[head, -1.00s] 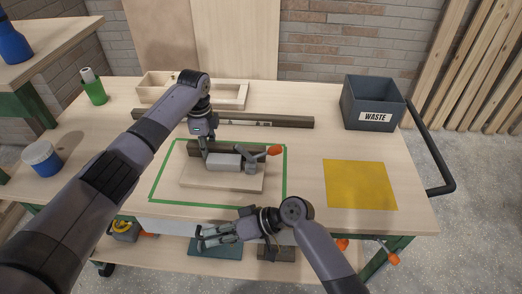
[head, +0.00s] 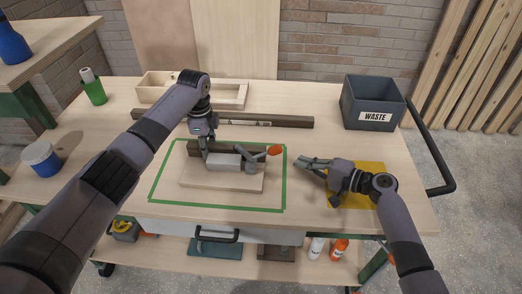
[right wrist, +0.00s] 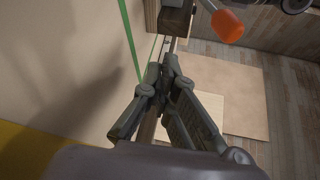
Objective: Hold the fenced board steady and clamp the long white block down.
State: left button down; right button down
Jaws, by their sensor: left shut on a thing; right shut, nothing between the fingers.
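The fenced board (head: 225,182) lies on the bench inside a green tape outline. A dark fence (head: 194,146) runs along its back. The long white block (head: 223,163) lies on the board in front of the fence. A grey toggle clamp (head: 250,160) with an orange handle tip (head: 273,150) is at the block's right end; whether it presses on the block is unclear. The orange tip also shows in the right wrist view (right wrist: 227,27). My left gripper (head: 205,154) is shut on the fence. My right gripper (head: 303,163) is shut and empty, right of the clamp handle.
A yellow mat (head: 372,195) lies under my right wrist. A grey waste bin (head: 372,105) stands at the back right. A dark bar (head: 290,121) and a wooden tray (head: 235,99) lie behind the board. Bench between handle and bin is clear.

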aim_at(270, 151)
jog(key=shift+a, duration=0.1)
jog(key=shift+a+r, duration=0.65)
jog(key=shift+a, duration=0.7)
jog(key=shift+a+r, duration=0.6)
jog(key=shift+a, duration=0.7)
jog(key=shift+a+r, duration=0.65)
jog(key=shift+a, duration=0.7)
jog(key=shift+a+r, duration=0.2)
jog(key=shift+a, duration=0.15)
jog(key=shift+a+r, duration=0.3)
jog(key=shift+a, duration=0.35)
jog(key=shift+d+f, duration=0.3)
jog(key=shift+d, duration=0.25)
jog(key=shift+d+f, duration=0.25)
jog(key=shift+d, duration=0.3)
jog(key=shift+d+f, duration=0.35)
jog(key=shift+d, duration=0.4)
jog(key=shift+d+f, duration=0.35)
jog(key=shift+d, duration=0.4)
jog(key=shift+d+f, duration=0.35)
jog(key=shift+d, duration=0.4)
